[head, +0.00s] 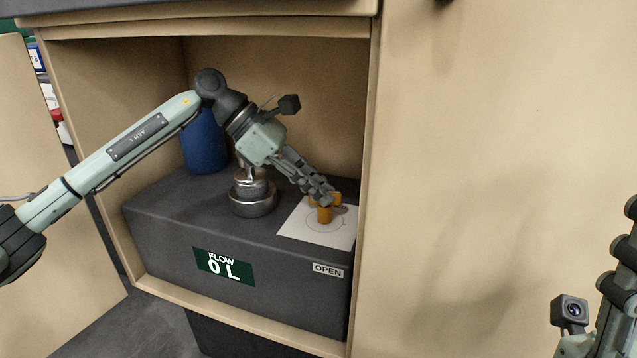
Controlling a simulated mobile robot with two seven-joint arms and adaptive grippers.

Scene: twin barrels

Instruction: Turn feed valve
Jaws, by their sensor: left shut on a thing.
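The feed valve handle (324,214) is orange and stands on a white plate (296,226) with a faint circle drawn on it, on top of the dark box inside the cabinet. My left gripper (332,200) reaches down from the upper left and is shut on the orange handle, hiding part of it. The box front has a green label (223,266) reading "FLOW 0 L" and a small "OPEN" label (328,270). Part of my right arm (590,325) shows at the lower right, but its fingertips are out of the picture.
A metal fitting (253,196) stands on the dark box (180,243) left of the plate, with a blue barrel (204,143) behind it. The cabinet's side panel (365,180) stands close to the right of the valve. An open door (50,180) is at the left.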

